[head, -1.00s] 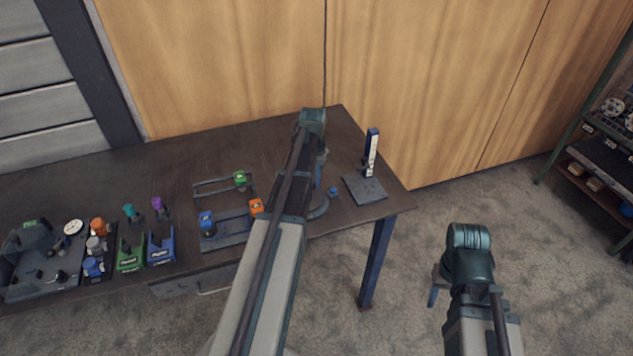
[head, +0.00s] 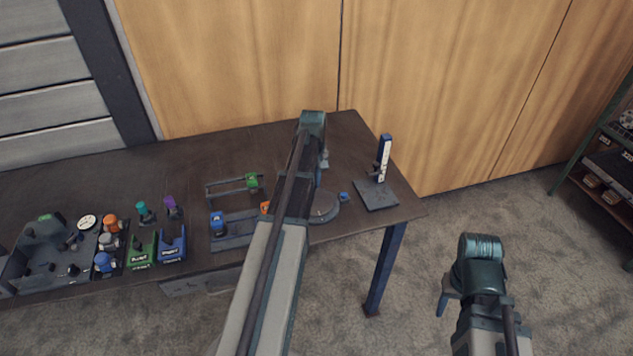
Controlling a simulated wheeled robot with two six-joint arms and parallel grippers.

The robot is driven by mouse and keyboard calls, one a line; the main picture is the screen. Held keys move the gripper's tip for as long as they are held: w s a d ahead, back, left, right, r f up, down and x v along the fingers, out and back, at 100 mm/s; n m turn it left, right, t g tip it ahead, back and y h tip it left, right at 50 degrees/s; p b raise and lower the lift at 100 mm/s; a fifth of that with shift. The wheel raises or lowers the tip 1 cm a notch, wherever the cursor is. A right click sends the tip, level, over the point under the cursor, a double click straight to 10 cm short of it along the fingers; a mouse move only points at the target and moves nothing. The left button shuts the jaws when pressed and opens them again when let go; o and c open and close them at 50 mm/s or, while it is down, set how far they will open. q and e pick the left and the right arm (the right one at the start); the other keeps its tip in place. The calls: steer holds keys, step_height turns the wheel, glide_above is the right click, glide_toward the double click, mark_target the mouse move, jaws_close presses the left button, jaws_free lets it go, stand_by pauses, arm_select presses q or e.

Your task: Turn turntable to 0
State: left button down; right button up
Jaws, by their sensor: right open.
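The turntable (head: 325,208) is a round grey disc near the right end of the table; my left arm covers its left part. A small blue piece (head: 344,197) sits at its right edge. My left arm reaches over the table from below. Its gripper (head: 320,178) is mostly hidden behind the arm, just above the disc's far side; whether it touches the disc or how its jaws stand does not show. My right gripper (head: 442,302) is open and empty, off the table to the right, above the floor.
An upright scale post on a grey base (head: 376,195) stands right of the turntable. A rail frame with a green block (head: 252,181) and a fixture with a blue block (head: 217,222) lie left of my arm. Coloured holders and a tray (head: 45,262) fill the left side.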

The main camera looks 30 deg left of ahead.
arm_select(q)
steer(key=shift+s+a+n, duration=0.15)
steer(key=shift+s+n, duration=0.05)
steer(key=shift+n, duration=0.4)
steer(key=c, duration=0.8)
jaws_free()
steer(key=shift+o, duration=0.2)
steer(key=shift+r, duration=0.15)
step_height(320, 180, up, 14)
steer(key=p, duration=1.4)
steer(key=shift+f, duration=0.25)
